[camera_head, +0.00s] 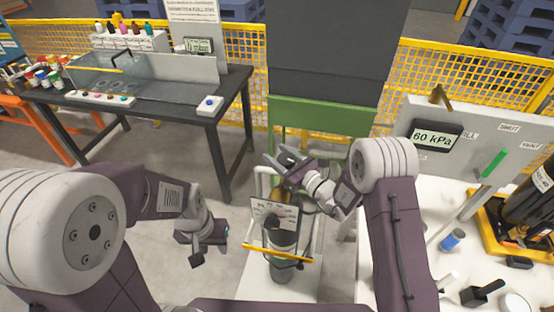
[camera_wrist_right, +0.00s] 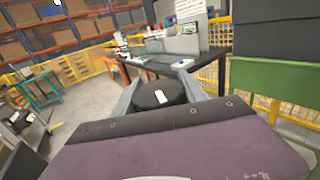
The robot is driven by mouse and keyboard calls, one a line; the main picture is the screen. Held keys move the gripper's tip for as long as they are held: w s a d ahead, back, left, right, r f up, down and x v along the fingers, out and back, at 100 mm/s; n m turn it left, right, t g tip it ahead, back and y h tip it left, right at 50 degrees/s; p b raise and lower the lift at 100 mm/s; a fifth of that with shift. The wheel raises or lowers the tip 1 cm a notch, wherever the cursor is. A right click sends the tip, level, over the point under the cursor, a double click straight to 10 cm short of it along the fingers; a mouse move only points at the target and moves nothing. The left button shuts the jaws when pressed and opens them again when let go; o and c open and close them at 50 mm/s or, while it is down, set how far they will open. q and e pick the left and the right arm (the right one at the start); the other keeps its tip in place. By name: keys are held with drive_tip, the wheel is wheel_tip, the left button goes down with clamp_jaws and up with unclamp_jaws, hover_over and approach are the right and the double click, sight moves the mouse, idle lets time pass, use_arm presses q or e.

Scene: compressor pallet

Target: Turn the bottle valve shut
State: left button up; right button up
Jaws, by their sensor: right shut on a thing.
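The gas bottle (camera_head: 284,262) stands upright in a white frame at the lower middle of the head view, with a paper tag and a yellow bar across its front. Its valve knob shows in the right wrist view as a round black handwheel (camera_wrist_right: 160,95) with a white mark on top. My right gripper (camera_head: 287,160) is above the bottle top, its two fingers shut on the knob's sides. In the head view the gripper hides most of the knob. My left gripper (camera_head: 212,246) hangs left of the bottle, empty, its fingers apart.
A white bench (camera_head: 395,285) with a 60 kPa display (camera_head: 435,138) and a green lever (camera_head: 494,163) stands at the right. A dark workbench (camera_head: 150,103) is at the back left. A green panel (camera_head: 320,117) stands behind the bottle. Grey floor is clear left of the bottle.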

drive_tip(key=shift+w+d+m+t+h+b, duration=0.1)
drive_tip(key=shift+m+t+h+b, duration=0.2)
drive_tip(key=shift+m+t+h, duration=0.3)
drive_tip(key=shift+w+d+m+t+h+b, duration=0.1)
drive_tip(key=shift+m+t+h+b, duration=0.25)
drive_tip(key=shift+h, duration=0.35)
drive_tip(key=o, duration=1.4)
drive_tip(key=shift+c, duration=0.2)
drive_tip(key=shift+r, duration=0.1)
drive_tip(key=s+d+r, duration=0.5)
drive_tip(key=d+r, duration=0.5)
drive_tip(key=r, duration=0.1)
drive_tip(key=shift+s+d, duration=0.15)
drive_tip(key=shift+s, duration=0.25)
